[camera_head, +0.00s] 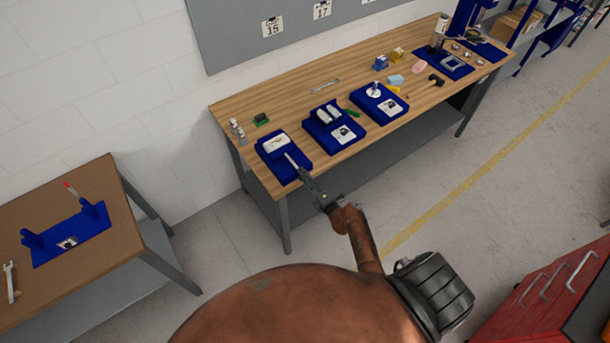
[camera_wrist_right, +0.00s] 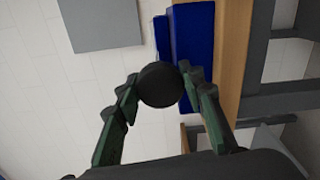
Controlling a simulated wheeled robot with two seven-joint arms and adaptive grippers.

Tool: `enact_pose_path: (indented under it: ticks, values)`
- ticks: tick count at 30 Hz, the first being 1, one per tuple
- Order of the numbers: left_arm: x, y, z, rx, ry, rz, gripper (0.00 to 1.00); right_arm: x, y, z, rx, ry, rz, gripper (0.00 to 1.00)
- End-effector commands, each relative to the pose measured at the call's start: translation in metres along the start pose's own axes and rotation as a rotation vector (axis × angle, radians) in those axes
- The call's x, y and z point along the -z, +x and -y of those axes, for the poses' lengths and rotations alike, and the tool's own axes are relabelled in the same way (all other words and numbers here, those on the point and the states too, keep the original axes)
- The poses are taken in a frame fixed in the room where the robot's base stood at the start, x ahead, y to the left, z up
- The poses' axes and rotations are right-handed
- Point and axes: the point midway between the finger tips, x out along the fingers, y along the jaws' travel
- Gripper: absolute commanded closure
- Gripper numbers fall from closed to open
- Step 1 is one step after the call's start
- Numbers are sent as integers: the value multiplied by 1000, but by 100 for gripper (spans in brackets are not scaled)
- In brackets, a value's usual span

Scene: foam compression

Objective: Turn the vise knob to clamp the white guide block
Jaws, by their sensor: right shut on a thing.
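The blue vise (camera_head: 292,172) sits at the near left end of the wooden workbench. The white guide block (camera_head: 277,143) lies in its far part. A light rod (camera_head: 291,160) runs from the vise toward my right gripper (camera_head: 305,179), at the bench's front edge. In the right wrist view the round black knob (camera_wrist_right: 160,84) is between the fingertips of my right gripper (camera_wrist_right: 160,88), which is shut on it. The blue vise body (camera_wrist_right: 196,45) is behind the knob there. The white block does not show in that view. My left gripper is not in view.
A brown table (camera_head: 100,180) with a blue stand is at left. A red cabinet (camera_head: 545,300) is at lower right.

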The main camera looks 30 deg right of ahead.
Motion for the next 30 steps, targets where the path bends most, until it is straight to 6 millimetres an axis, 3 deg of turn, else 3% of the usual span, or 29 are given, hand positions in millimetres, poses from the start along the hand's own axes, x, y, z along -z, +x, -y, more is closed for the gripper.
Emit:
enact_pose_path:
  ticks: [17, 18, 25, 30]
  values:
    - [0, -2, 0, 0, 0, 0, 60, 1, -1, 2, 4, 35, -1, 88]
    - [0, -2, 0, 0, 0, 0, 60, 1, -1, 2, 4, 34, -1, 62]
    - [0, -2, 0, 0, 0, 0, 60, 1, 0, 1, 2, 33, 0, 47]
    - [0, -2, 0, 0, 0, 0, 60, 0, 0, 1, 1, 33, 0, 46]
